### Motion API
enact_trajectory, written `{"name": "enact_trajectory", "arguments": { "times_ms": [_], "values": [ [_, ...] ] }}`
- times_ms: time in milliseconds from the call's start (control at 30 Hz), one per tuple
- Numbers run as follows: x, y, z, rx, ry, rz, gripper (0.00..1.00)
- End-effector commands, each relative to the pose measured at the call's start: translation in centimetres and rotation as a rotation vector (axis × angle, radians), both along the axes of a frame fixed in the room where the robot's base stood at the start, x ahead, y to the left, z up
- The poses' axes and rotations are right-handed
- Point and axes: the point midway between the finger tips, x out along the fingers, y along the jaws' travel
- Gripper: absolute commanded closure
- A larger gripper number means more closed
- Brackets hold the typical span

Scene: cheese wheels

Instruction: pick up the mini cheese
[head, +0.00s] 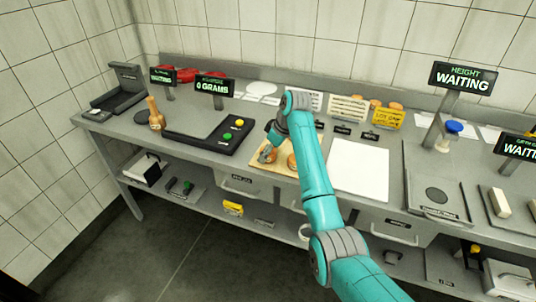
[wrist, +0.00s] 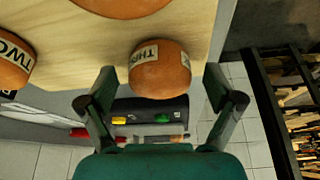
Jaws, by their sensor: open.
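Several round orange cheeses lie on a pale wooden board (head: 284,170). In the wrist view a small one with a label starting "THR" (wrist: 165,78) sits at the board's edge, between my gripper's (wrist: 160,84) two spread fingers, with gaps on both sides. A cheese labelled "TWO" (wrist: 12,62) is at the left, and a larger orange one (wrist: 122,4) is cut off at the top. In the head view my gripper (head: 268,154) is low over the board's left part, and an orange cheese (head: 291,162) shows beside my arm. My arm hides part of the board.
A dark scale (head: 205,132) with yellow and green buttons stands left of the board, with a wooden peg-shaped object (head: 155,115) near it. A white sheet (head: 358,168) lies to the right. Signs stand along the back, including a "WAITING" display (head: 463,79).

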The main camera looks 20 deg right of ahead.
Motion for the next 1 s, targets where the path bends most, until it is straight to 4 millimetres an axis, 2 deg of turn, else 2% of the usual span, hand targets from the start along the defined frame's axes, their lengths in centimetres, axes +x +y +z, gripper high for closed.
{"name": "enact_trajectory", "arguments": {
  "times_ms": [267, 533, 833, 1000],
  "values": [
    [0.1, 0.1, -0.3, -0.001, -0.001, 0.000, 0.09],
    [0.1, 0.0, -0.3, 0.000, 0.000, -0.001, 0.75],
    [0.1, 0.0, 0.0, 0.000, -0.001, 0.000, 0.76],
    [0.2, 0.0, 1.9, 0.000, -0.003, -0.001, 0.76]
  ]
}}
